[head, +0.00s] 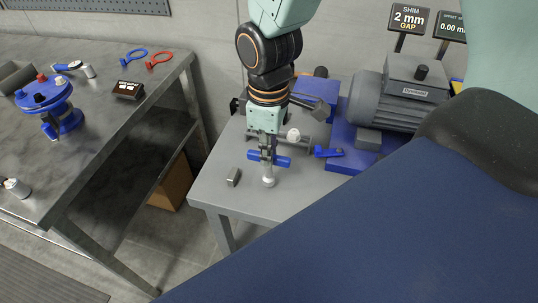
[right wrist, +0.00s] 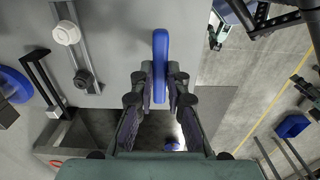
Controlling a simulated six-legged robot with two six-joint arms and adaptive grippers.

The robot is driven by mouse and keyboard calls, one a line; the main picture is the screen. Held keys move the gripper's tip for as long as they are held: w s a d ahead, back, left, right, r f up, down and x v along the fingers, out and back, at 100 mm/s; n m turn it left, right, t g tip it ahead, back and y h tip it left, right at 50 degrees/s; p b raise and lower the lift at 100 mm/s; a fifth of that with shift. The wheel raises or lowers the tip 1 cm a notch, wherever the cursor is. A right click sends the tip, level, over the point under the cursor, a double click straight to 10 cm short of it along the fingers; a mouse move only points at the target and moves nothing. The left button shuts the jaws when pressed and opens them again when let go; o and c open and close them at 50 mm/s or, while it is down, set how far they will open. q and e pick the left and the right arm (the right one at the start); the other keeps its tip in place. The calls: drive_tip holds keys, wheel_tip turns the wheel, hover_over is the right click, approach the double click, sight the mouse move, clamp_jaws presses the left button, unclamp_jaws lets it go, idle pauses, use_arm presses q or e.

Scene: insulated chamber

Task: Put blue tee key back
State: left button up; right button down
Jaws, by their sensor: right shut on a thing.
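My right gripper (head: 267,146) is shut on the blue tee key (head: 283,161), above the front part of the grey table (head: 300,187). The key's blue crossbar lies roughly level, and its pale shaft points down. I cannot tell whether its lower end touches the table. In the right wrist view, the blue bar (right wrist: 160,50) stands between the fingers (right wrist: 160,88) and reaches beyond them. My left gripper is not seen.
A grey motor (head: 395,100) on a blue base stands right of the gripper, with a blue clamp (head: 329,152) close by. A small metal block (head: 233,177) lies left of the key. The left bench (head: 95,130) holds a blue round fixture (head: 43,95), with a gap between.

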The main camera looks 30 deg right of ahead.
drive_tip(key=shift+a+f, duration=0.15)
drive_tip(key=shift+f, duration=0.6)
drive_tip(key=shift+a+f, duration=0.1)
drive_tip(key=shift+a, duration=0.05)
drive_tip(key=shift+w, duration=0.2)
drive_tip(key=shift+f, duration=0.1)
drive_tip(key=c, duration=1.7)
unclamp_jaws()
drive_tip(key=shift+d, duration=0.25)
drive_tip(key=shift+c, duration=0.2)
drive_tip(key=o, duration=0.3)
drive_tip(key=shift+s+a, duration=0.1)
drive_tip(key=shift+s, duration=0.1)
drive_tip(key=shift+o, duration=0.5)
drive_tip(key=shift+a, duration=0.1)
drive_tip(key=shift+w, duration=0.2)
